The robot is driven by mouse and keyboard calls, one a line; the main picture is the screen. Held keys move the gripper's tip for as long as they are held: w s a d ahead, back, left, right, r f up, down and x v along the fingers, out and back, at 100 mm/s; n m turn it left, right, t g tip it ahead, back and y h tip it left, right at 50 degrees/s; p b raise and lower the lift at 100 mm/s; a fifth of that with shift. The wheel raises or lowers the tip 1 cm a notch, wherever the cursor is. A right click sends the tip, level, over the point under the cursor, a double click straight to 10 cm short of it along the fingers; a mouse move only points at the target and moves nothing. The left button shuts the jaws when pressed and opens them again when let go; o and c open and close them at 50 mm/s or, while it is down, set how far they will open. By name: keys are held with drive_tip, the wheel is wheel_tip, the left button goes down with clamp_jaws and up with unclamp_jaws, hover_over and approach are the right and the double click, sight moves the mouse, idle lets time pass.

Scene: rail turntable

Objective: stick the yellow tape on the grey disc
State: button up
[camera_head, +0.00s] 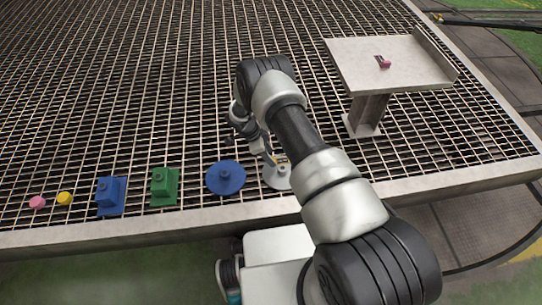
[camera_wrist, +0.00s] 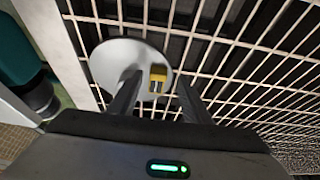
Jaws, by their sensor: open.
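The grey disc (camera_head: 277,180) lies on the grating near the front edge, partly hidden by my arm. It shows as a pale round plate in the wrist view (camera_wrist: 104,66). A small yellow piece (camera_wrist: 158,72), which looks like the yellow tape, appears over the disc, right of its middle. I cannot tell whether it is stuck flat. My gripper (camera_wrist: 160,82) is open above the disc, its two fingers on either side of the yellow piece with gaps showing. In the head view my gripper (camera_head: 268,156) is small and partly hidden.
A blue disc (camera_head: 225,177), a green block (camera_head: 164,187), a blue block (camera_head: 111,196), a yellow roll (camera_head: 65,198) and a pink roll (camera_head: 37,202) stand leftward along the front edge. A raised table (camera_head: 420,70) bears a small red thing (camera_head: 384,64). The grating behind is clear.

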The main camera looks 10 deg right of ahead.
drive_tip(key=p+v, duration=0.3)
drive_tip(key=v, duration=1.2)
drive_tip(key=shift+a+r, duration=0.2)
drive_tip(key=shift+r, duration=0.05)
wheel_tip(320, 180, up, 17)
drive_tip(key=d+n+y, duration=0.1)
drive_tip(key=d+n, duration=0.1)
drive_tip(key=n, duration=0.1)
drive_tip(key=s+d+r+n+t+y, duration=0.1)
drive_tip(key=s+d+r+n, duration=0.2)
drive_tip(key=r, duration=0.6)
drive_tip(key=s+d+r+n+t+y, duration=0.15)
drive_tip(key=s+r, duration=0.25)
drive_tip(key=r, duration=0.5)
drive_tip(key=s+d+r+n+t, duration=0.2)
drive_tip(key=s+r+n, duration=0.3)
drive_tip(key=s, duration=0.7)
drive_tip(key=s+d+r+n+t, duration=0.15)
drive_tip(key=s+r+n, duration=0.4)
drive_tip(key=s, duration=0.55)
wheel_tip(320, 180, up, 23)
drive_tip(key=p, duration=2.4)
drive_tip(key=shift+y, duration=0.45)
